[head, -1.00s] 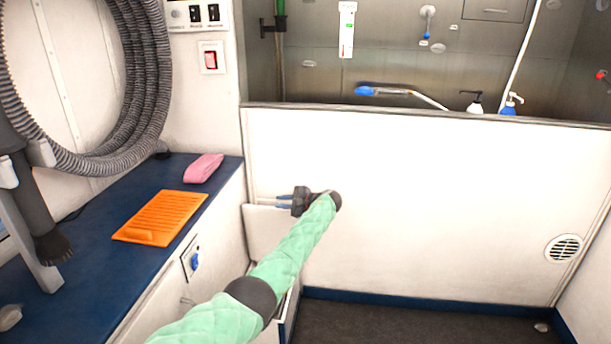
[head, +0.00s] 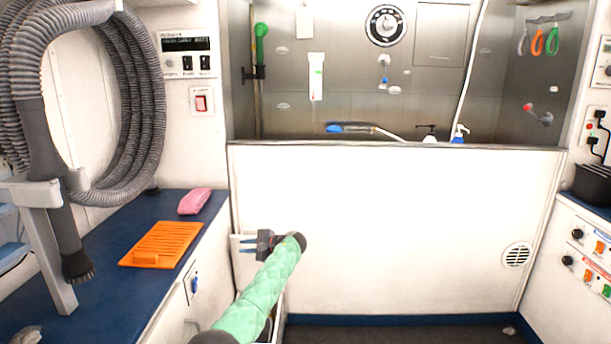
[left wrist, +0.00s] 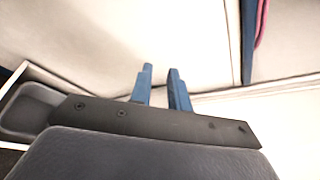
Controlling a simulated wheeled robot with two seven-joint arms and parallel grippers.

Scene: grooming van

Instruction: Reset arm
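My left arm, in a green quilted sleeve, reaches forward in the head view. Its dark gripper (head: 246,244) points left in front of the white tub wall, near the end of the blue-topped counter. In the left wrist view the two blue fingers (left wrist: 160,72) stand a little apart with nothing between them. The gripper is open and empty. My right gripper is not in view.
The blue counter (head: 110,255) on the left bears an orange slotted mat (head: 161,244) and a pink item (head: 195,201). A grey hose (head: 139,105) hangs above it. A white wall (head: 400,215) fronts the steel tub. An open drawer (left wrist: 28,112) lies below the gripper.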

